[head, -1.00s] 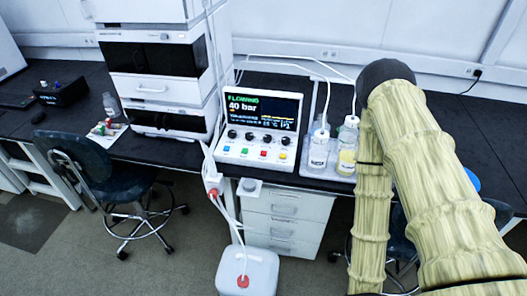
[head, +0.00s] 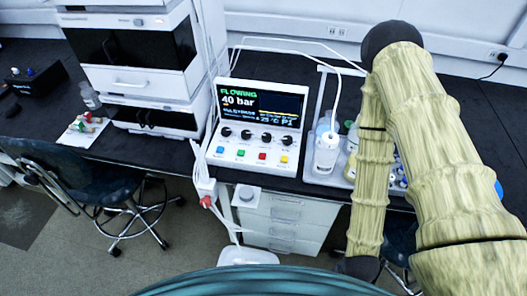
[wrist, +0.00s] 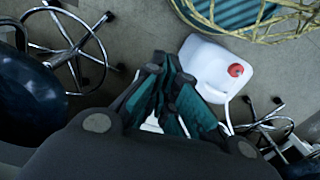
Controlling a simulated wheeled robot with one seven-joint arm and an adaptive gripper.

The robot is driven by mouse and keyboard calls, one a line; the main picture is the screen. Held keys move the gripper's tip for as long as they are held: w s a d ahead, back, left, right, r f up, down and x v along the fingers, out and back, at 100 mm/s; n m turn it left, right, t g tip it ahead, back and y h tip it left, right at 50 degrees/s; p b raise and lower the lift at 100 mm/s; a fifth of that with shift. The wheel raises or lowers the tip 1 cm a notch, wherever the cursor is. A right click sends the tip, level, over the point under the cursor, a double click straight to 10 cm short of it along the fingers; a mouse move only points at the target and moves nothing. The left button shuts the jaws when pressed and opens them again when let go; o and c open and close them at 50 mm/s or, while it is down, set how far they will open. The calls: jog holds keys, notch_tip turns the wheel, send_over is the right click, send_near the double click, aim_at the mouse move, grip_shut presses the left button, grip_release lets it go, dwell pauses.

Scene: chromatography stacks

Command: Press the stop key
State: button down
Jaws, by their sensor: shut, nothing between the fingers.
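The control unit (head: 258,128) stands on the dark bench, its screen (head: 262,110) reading "FLOWING" and "40 bar". Below the screen is a row of black knobs, then a row of coloured keys: blue, green, a red key (head: 262,156) and yellow. Their labels are too small to read, so I cannot tell which is the stop key. In the wrist view my gripper (wrist: 165,115) points at the floor with its teal fingers together and nothing between them. My gripper is not clearly visible in the head view, and the control unit is not in the wrist view.
A tray (head: 322,178) with bottles stands right of the unit, and a tall instrument stack (head: 150,80) stands left. Thin tubes hang at the unit's left side. A white canister (wrist: 215,68) stands on the floor. A chair (head: 75,190) is at the left.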

jog(key=shift+w+a, duration=0.25)
jog(key=shift+w, duration=0.1)
jog(key=w+a+r+t+y+p, duration=0.1)
jog(key=w+a+r, duration=0.4)
jog(key=w, duration=0.5)
jog(key=w+a+r+t+y+p, duration=0.1)
jog(key=w+a+r, duration=0.4)
jog(key=w, duration=0.6)
jog(key=w+a+r+n+t+y+p, duration=0.1)
jog(key=w+a+r, duration=0.4)
jog(key=w, duration=0.5)
jog(key=shift+w+a+t+y, duration=0.2)
jog(key=shift+a+t+y, duration=0.1)
jog(key=shift+a+y, duration=0.35)
jog(key=shift+w+a+t+y, duration=0.2)
jog(key=shift+a+t+y, duration=0.1)
jog(key=shift+a+y, duration=0.35)
jog(key=w+a+r+n+t+y+p, duration=0.1)
jog(key=w+a+r, duration=0.4)
jog(key=w+r, duration=0.5)
jog(key=shift+r+y, duration=0.4)
jog(key=shift+r, duration=0.1)
jog(key=shift+f, duration=0.15)
